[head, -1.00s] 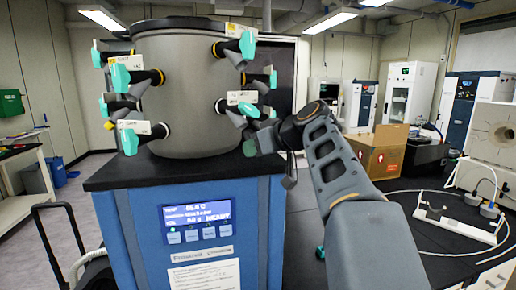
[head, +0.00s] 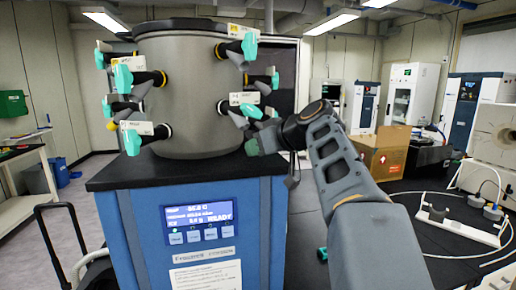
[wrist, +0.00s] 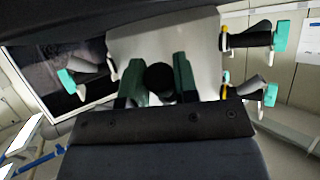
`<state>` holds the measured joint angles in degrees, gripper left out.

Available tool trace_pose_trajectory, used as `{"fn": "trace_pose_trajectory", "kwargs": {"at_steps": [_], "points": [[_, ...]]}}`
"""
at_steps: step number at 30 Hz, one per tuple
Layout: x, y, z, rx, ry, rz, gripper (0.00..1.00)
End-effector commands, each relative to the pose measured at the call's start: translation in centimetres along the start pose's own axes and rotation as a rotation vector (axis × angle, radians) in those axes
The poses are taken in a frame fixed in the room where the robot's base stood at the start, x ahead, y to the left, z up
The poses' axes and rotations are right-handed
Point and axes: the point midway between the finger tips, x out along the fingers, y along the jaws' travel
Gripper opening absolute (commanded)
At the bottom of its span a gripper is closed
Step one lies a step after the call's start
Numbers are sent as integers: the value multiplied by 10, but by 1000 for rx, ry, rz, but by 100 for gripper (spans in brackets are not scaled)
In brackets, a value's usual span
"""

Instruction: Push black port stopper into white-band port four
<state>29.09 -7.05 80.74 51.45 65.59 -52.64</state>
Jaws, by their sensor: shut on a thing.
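My gripper (head: 254,146) is at the lower right side of the grey drum. In the wrist view, my gripper's green fingers (wrist: 158,84) are shut around a round black stopper (wrist: 159,77). The stopper is too small and covered to make out in the head view. The lower front-right port (head: 228,107) has a dark valve body, a white label and a teal handle, just above and left of my gripper. Its label is too blurred to read surely. I cannot tell whether the stopper touches a port opening; its far end is hidden.
The grey drum (head: 187,95) carries several other ports with teal handles (head: 123,76), close around my gripper. It stands on a blue cabinet (head: 245,215) with a lit display. A cardboard box (head: 385,152) and a black bench (head: 425,235) are to the right.

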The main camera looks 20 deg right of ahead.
Motion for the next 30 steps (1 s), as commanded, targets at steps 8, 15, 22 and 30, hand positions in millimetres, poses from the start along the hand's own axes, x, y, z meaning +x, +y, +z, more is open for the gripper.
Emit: {"fn": "trace_pose_trajectory", "kwargs": {"at_steps": [8,15,22,30], "points": [[0,0,-1,0,0,0,0],[1,0,-5,0,0,0,0],[3,0,-9,0,1,0,0],[5,0,-13,0,0,1,0]]}}
